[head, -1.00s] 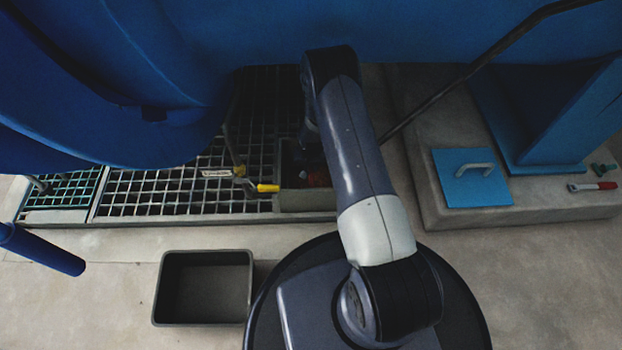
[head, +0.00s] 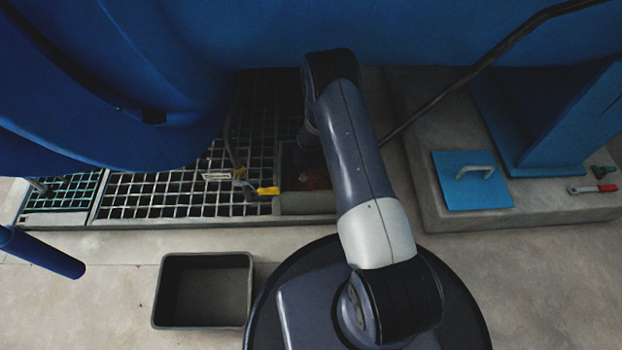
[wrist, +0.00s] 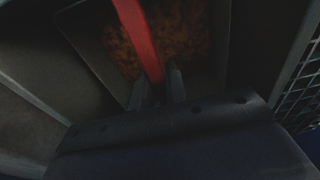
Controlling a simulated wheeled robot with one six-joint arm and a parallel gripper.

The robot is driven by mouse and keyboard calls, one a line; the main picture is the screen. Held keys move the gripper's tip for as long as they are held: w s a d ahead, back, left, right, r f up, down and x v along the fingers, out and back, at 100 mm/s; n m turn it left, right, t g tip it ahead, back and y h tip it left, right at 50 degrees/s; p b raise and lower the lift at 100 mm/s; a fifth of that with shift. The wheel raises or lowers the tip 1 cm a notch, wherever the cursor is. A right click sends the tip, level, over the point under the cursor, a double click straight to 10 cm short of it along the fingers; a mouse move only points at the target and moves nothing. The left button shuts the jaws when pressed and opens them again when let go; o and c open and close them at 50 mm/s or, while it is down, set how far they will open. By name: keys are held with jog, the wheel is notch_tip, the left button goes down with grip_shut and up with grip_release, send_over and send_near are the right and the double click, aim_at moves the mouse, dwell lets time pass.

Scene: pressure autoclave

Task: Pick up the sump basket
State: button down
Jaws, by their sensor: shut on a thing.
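In the wrist view my gripper (wrist: 156,88) is shut on a red bar that looks like the handle of the sump basket (wrist: 140,35). Behind the bar is a dark box-like space with a mottled brown, rusty-looking patch (wrist: 185,35); whether this is the basket's content or the sump floor is too dark to tell. In the head view a bit of red (head: 318,178) shows in the open sump pit (head: 292,160) at the right end of the floor grating. My arm hides the gripper and most of the basket there.
Floor grating (head: 150,193) lies left of the pit, with a yellow-handled valve (head: 268,191) close to the pit's edge. An empty dark bin (head: 203,290) stands on the floor in front. A concrete plinth at right carries a blue plate with a handle (head: 472,181) and a red-handled tool (head: 594,187).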

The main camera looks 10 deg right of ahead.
notch_tip(320, 180, up, 18)
jog(key=p, duration=0.7)
dwell(0.5)
